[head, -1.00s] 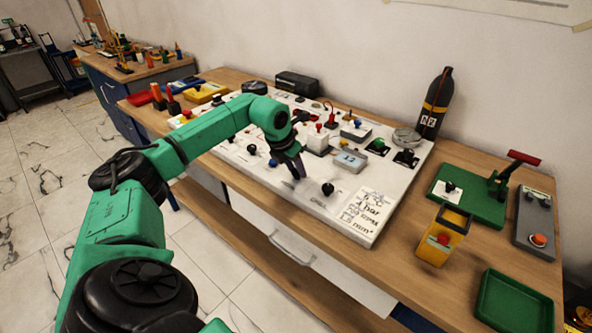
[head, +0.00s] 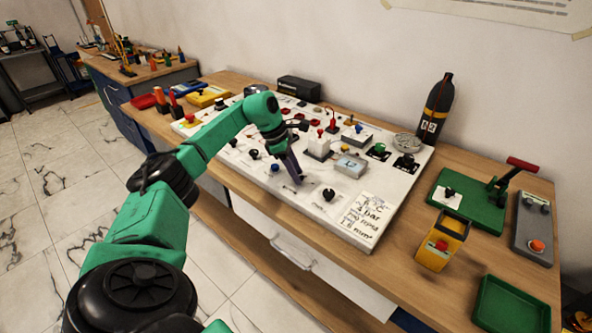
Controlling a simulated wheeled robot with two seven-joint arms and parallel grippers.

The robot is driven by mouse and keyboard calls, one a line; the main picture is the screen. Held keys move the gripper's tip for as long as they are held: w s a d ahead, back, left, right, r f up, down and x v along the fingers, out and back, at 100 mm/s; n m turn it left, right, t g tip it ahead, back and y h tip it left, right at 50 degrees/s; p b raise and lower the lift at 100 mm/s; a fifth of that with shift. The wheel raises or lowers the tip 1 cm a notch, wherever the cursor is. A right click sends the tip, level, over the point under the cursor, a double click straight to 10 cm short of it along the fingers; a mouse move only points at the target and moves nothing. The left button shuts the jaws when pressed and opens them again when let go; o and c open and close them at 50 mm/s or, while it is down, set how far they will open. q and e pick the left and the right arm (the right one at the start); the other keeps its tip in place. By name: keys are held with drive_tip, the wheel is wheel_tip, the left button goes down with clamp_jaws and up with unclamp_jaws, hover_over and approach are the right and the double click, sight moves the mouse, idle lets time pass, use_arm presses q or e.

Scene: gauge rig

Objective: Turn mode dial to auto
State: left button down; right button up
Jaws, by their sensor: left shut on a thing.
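The white sloping panel (head: 310,208) on the bench carries several knobs, switches and small boxes. My left gripper (head: 297,179) points down at the panel's front middle, with its fingertips at the surface. It is shut on a small part there, most likely a dial knob, which the fingers hide. A black knob (head: 328,194) stands uncovered just to the right of the fingers. Other dark knobs (head: 253,154) are to the left. The labels are too small to read, so I cannot tell the mode dial's name or its setting. My right gripper is out of view.
A grey box (head: 350,166) and a white block (head: 318,147) rise from the panel behind the gripper. To the right are a yellow box (head: 440,247), a green lever stand (head: 470,205), a green tray (head: 512,305) and a black bottle (head: 434,108).

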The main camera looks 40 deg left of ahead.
use_arm(q)
drive_tip(key=shift+w+a+r+m+g+h, duration=0.15)
drive_tip(key=shift+m+g, duration=0.25)
drive_tip(key=shift+m, duration=0.7)
drive_tip(key=shift+w+d+f+m+g+h, duration=0.15)
drive_tip(key=shift+m+g, duration=0.25)
drive_tip(key=shift+m, duration=0.7)
drive_tip(key=shift+s+a+r, duration=0.1)
drive_tip(key=shift+r, duration=0.05)
drive_tip(key=shift+c, duration=2.2)
unclamp_jaws()
drive_tip(key=shift+a+r, duration=0.2)
drive_tip(key=shift+r, duration=0.1)
drive_tip(key=p+v, duration=0.6)
drive_tip(key=v, duration=0.7)
drive_tip(key=shift+r, duration=0.3)
